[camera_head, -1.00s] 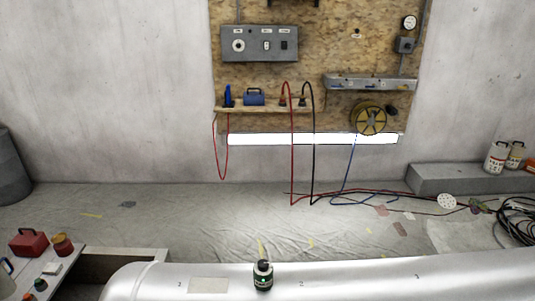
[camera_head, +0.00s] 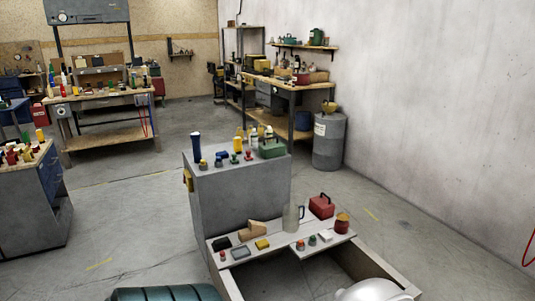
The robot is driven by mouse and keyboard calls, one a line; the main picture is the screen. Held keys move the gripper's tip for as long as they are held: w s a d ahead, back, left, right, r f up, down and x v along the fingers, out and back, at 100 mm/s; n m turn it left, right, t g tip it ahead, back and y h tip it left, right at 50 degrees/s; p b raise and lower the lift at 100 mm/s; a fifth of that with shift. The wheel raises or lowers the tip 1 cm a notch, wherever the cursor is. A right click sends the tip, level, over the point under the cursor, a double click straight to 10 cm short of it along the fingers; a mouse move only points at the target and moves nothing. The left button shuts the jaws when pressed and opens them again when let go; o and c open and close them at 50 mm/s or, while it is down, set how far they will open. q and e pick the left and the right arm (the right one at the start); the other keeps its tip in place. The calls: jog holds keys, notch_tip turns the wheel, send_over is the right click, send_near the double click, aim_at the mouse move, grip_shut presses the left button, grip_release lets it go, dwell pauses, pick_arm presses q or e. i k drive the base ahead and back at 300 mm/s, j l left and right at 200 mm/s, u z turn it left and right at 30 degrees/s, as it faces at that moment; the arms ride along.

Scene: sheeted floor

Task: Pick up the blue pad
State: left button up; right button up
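No flat pad that is clearly blue can be made out. A small flat grey-blue piece (camera_head: 241,252) lies at the front left of the low white bench (camera_head: 275,256); I cannot tell whether it is the pad. A dark flat piece (camera_head: 222,243) lies just behind it, and a yellow block (camera_head: 262,244) lies to its right. A small blue item (camera_head: 222,154) sits on top of the grey cabinet, too small to identify. Neither of my grippers is in view.
The grey cabinet (camera_head: 240,197) stands behind the bench and carries several bottles and a green box (camera_head: 272,149). A clear jug (camera_head: 293,217), red box (camera_head: 321,206) and red jar (camera_head: 342,223) stand on the bench. Floor (camera_head: 120,215) to the left is open.

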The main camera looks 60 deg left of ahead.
aim_at(223, 155)
jog(key=u, duration=2.35)
